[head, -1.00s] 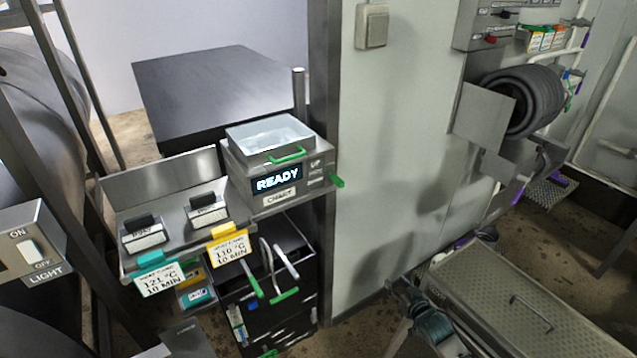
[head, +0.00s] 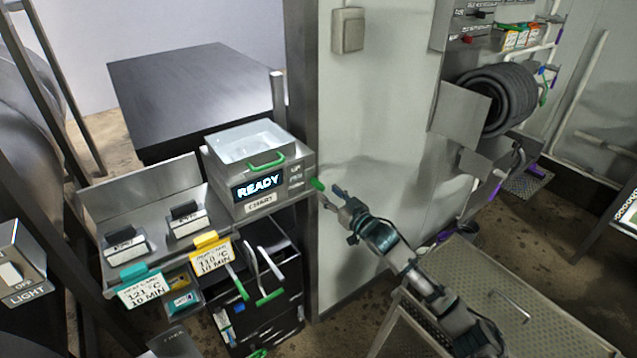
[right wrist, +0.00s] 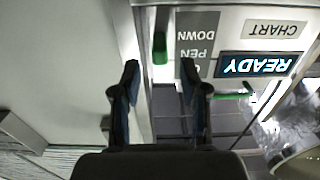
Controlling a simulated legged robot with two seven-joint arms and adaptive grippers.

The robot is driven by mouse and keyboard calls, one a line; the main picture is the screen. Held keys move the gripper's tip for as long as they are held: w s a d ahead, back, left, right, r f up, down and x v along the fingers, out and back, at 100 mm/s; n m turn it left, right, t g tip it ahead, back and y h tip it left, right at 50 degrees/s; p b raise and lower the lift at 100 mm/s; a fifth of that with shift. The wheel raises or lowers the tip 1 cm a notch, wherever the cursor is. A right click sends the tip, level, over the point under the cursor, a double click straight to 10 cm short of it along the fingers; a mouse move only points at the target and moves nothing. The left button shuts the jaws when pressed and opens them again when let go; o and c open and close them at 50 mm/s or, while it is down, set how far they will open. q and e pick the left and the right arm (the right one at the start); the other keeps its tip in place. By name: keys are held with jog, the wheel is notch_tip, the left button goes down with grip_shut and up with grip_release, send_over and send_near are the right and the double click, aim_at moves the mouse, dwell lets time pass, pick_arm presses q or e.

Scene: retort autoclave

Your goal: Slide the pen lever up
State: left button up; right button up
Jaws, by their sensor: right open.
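The pen lever is a short green-tipped lever (head: 317,184) on the right side of the chart recorder box (head: 265,205), whose screen reads READY. In the right wrist view the green lever (right wrist: 160,48) stands upside down beside the DOWN and PEN lettering, nearer DOWN. My right gripper (head: 331,196) is open just to the right of the lever. In the right wrist view its two fingers (right wrist: 160,76) are spread, with the lever ahead of the gap between them, apparently untouched. My left gripper is not in view.
A shelf with two dark-handled stamps (head: 187,218) and tagged cards (head: 212,254) adjoins the box. A grey wall panel (head: 375,130) stands close behind my right arm. A perforated metal table (head: 520,325) is at lower right.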

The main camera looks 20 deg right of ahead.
aim_at(323, 189)
jog(key=x, duration=0.6)
jog(key=shift+w+p, duration=0.15)
jog(key=shift+p, duration=0.15)
grip_shut()
